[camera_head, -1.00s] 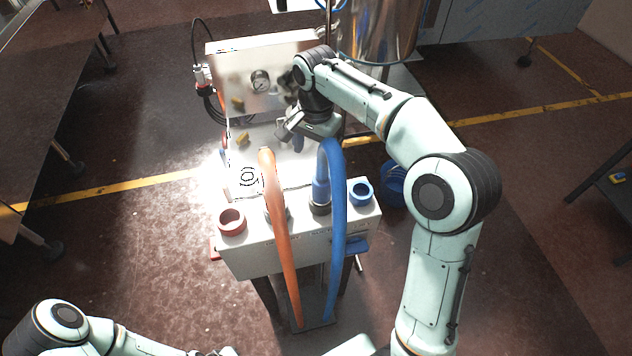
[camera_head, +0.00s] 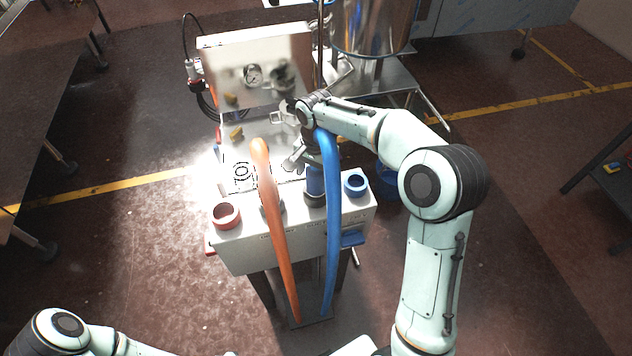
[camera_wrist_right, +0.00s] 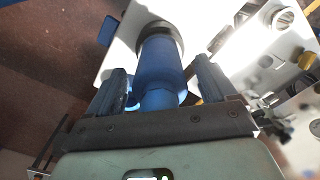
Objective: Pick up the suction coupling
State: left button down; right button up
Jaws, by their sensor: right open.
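Two hose couplings stand at the white machine's front ledge; I cannot read which is marked suction. The blue coupling (camera_head: 315,180) is upright at the end of the blue hose (camera_head: 333,235). My right gripper (camera_head: 303,160) is open above and around its upper part. In the wrist view my right gripper (camera_wrist_right: 160,70) has one finger on each side of the blue coupling (camera_wrist_right: 161,62), with no clear grip on it. The orange hose (camera_head: 276,215) rises to the left; its own coupling is mostly hidden behind it. My left gripper is out of view.
A red ring socket (camera_head: 226,215) and a blue ring socket (camera_head: 355,183) sit on the white ledge (camera_head: 250,246). The floor on the left is clear.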

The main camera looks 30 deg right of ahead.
jog(key=c, duration=1.3)
jog(key=shift+r, duration=0.1)
jog(key=shift+c, duration=1)
jog(key=shift+r, duration=0.1)
